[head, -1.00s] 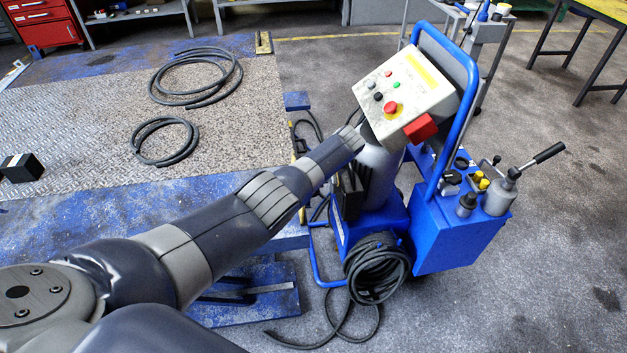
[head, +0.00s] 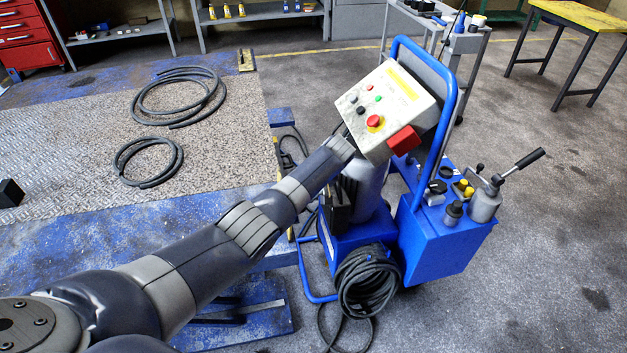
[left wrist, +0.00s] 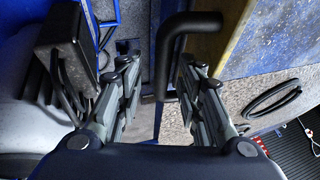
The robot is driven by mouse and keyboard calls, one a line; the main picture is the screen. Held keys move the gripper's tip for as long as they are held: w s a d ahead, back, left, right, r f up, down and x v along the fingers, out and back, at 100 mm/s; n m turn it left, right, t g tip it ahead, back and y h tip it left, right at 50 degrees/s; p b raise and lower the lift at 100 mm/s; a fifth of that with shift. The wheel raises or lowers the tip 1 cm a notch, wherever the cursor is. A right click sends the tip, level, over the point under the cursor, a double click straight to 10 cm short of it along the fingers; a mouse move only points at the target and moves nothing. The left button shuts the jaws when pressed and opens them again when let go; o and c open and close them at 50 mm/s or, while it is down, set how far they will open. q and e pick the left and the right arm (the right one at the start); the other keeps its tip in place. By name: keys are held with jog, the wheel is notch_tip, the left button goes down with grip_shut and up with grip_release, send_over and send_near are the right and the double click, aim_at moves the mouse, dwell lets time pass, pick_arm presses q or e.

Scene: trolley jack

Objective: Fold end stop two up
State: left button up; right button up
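My left arm reaches from the lower left across the blue lift platform to the blue trolley in the head view; its gripper is hidden there. In the left wrist view my left gripper (left wrist: 158,66) is open, its two fingers apart. A black bent bar (left wrist: 166,45) lies between the fingers, with a visible gap to them. Next to it is a yellowish-brown edge piece (left wrist: 230,40). I cannot tell for sure which part is end stop two. A yellow-and-dark piece (head: 247,60) stands at the platform's far corner. My right gripper is not in view.
A control panel (head: 402,93) with a red button stands close to my arm on the blue trolley (head: 436,240). A coiled black hose (head: 367,282) hangs on it. Black hose loops (head: 146,162) lie on the platform.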

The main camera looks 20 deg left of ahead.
pick_arm(q)
jog(key=v, duration=0.9)
jog(key=shift+d, duration=0.1)
